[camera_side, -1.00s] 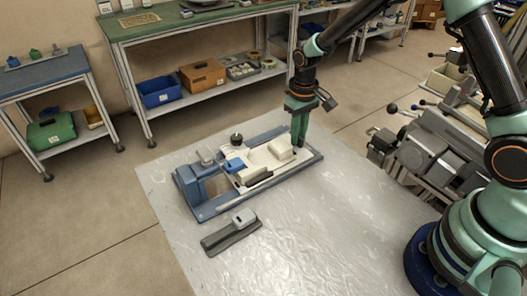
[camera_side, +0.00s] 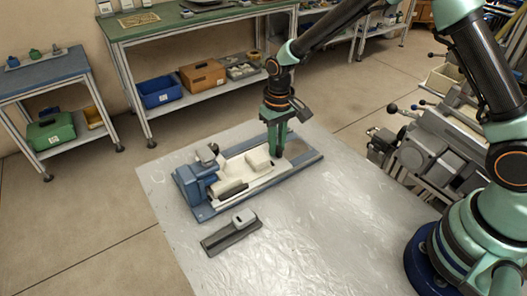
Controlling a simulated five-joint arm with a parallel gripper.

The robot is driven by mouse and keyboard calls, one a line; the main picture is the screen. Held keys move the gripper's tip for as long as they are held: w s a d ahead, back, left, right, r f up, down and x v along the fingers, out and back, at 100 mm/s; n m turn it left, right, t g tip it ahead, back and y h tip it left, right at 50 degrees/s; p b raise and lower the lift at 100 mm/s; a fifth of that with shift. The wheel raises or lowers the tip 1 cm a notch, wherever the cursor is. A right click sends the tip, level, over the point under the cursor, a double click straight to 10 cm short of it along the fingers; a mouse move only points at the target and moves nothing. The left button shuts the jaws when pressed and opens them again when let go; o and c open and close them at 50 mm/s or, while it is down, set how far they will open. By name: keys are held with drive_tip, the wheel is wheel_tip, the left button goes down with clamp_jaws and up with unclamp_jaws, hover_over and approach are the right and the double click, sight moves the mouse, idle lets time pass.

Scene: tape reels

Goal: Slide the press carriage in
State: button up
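The cream press carriage (camera_side: 246,172) lies on the blue press frame (camera_side: 299,161), with its left end at the blue press head (camera_side: 196,184). A raised cream block (camera_side: 258,160) sits on the carriage near its right end. My gripper (camera_side: 277,154) points down at the right end of the carriage, very close to it or touching. Its fingers are low over the frame. I cannot tell whether they are shut together or slightly apart. The head hides the carriage's left end.
A grey tool with a pale block (camera_side: 231,236) lies on the silvery mat (camera_side: 325,230) in front of the press. The mat's right side is clear. A metal machine with levers (camera_side: 425,150) stands at the right. Benches with bins stand behind.

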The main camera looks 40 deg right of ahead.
drive_tip(key=o, duration=0.4)
drive_tip(key=shift+a, duration=0.25)
drive_tip(key=shift+r, duration=0.1)
wheel_tip(320, 180, up, 12)
drive_tip(key=shift+r, duration=0.1)
drive_tip(key=s+d+r+t, duration=0.2)
drive_tip(key=s+d+r, duration=0.1)
drive_tip(key=s, duration=0.2)
drive_tip(key=s+d+r+t, duration=0.1)
drive_tip(key=s+d+r, duration=0.2)
drive_tip(key=s, duration=0.2)
drive_tip(key=s+d+r+t, duration=0.2)
drive_tip(key=s+d+r, duration=0.1)
drive_tip(key=s, duration=0.3)
drive_tip(key=shift+d+r+t, duration=0.3)
